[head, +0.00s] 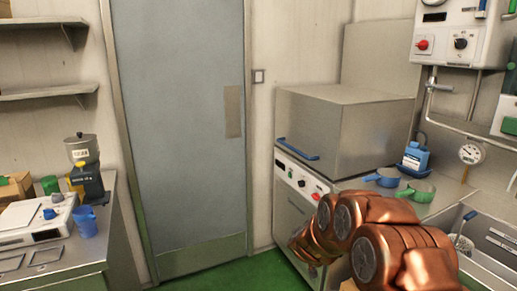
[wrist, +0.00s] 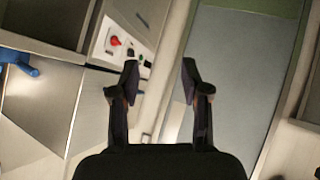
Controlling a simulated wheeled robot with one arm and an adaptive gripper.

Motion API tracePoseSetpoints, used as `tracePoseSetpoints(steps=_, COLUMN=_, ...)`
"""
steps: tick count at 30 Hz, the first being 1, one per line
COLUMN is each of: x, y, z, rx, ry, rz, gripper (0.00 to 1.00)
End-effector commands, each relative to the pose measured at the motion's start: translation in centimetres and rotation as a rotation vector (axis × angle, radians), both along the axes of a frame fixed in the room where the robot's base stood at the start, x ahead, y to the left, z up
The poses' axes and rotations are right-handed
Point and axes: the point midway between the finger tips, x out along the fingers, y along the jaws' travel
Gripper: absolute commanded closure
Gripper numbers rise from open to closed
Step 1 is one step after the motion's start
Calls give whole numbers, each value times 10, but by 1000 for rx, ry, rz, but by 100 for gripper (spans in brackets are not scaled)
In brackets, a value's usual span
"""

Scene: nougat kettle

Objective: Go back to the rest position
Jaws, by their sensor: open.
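My gripper (wrist: 160,85) is in the wrist view with its two dark fingers spread apart and nothing between them. Past the fingertips show the machine's control panel with a red knob (wrist: 115,41) and the grey door (wrist: 232,70), seen tilted. In the head view my copper-coloured arm reaches up from the lower right, in front of the steel machine's lower front. My gripper's fingers cannot be made out there.
The steel machine (head: 345,130) with a blue handle stands right of the closed door (head: 185,130). A blue pan (head: 384,178), a green pan (head: 416,192) and a blue bottle (head: 415,158) stand on the right counter. A blue jug (head: 85,222) stands on the left counter. Green floor shows between.

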Motion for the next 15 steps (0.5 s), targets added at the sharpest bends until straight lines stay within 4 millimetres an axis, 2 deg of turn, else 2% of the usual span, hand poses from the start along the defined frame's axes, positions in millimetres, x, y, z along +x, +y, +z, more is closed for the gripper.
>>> tracePoseSetpoints(steps=1, x=-10, y=7, z=11, rx=35, ry=18, rz=19, gripper=54)
tracePoseSetpoints(steps=6, x=-49, y=33, z=37, rx=142, ry=100, rz=83, gripper=54)
tracePoseSetpoints(steps=11, x=-96, y=49, z=55, rx=219, ry=201, rz=125, gripper=54)
tracePoseSetpoints(steps=15, x=-142, y=55, z=70, rx=267, ry=296, rz=143, gripper=54)
